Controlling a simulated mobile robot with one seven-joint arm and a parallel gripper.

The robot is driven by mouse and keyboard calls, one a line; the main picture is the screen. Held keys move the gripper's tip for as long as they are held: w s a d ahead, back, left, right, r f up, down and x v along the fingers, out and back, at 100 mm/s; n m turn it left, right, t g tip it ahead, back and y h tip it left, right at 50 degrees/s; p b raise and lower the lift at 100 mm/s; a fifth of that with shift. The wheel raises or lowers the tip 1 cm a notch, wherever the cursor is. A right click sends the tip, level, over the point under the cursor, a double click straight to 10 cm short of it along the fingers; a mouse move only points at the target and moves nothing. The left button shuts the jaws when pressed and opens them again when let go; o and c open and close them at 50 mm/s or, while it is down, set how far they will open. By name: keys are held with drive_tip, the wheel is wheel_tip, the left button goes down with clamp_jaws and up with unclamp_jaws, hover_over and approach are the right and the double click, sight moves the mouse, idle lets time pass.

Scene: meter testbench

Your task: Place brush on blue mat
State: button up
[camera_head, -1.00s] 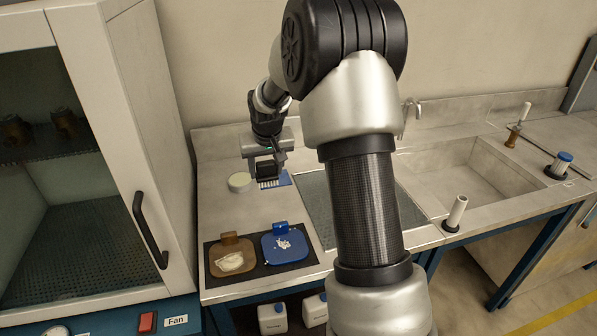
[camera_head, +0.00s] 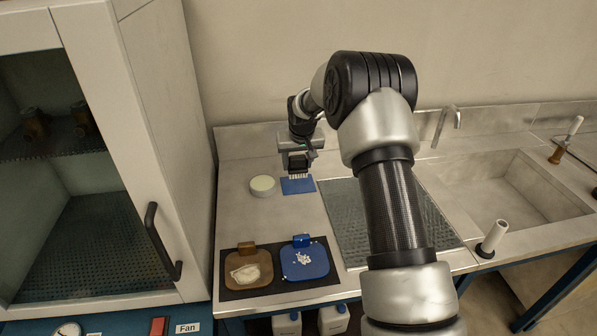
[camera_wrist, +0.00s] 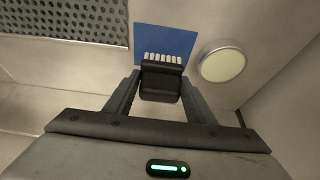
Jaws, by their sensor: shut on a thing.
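The brush has a black body and a row of white bristle tufts. It shows in the wrist view (camera_wrist: 160,82) between the fingers and in the head view (camera_head: 298,168) under my gripper. My gripper (camera_wrist: 160,92) is shut on the brush, bristles pointing away from the palm; it shows in the head view (camera_head: 298,160) too. The blue mat (camera_head: 298,187) lies flat on the bench; in the wrist view the blue mat (camera_wrist: 165,38) is beyond the bristles. The brush overlaps the mat's edge in both views. I cannot tell whether they touch.
A round pale-topped dish (camera_head: 262,187) stands just left of the mat. A brown scoop tray (camera_head: 248,285) and a blue scoop tray (camera_head: 318,262) rest on a dark mat in front. A perforated drain plate (camera_head: 350,225) lies right. A cabinet (camera_head: 165,110) borders the left.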

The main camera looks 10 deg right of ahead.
sight(298, 168)
drive_tip(key=shift+f, duration=1.75)
drive_tip(key=shift+f, duration=0.2)
drive_tip(key=o, duration=1)
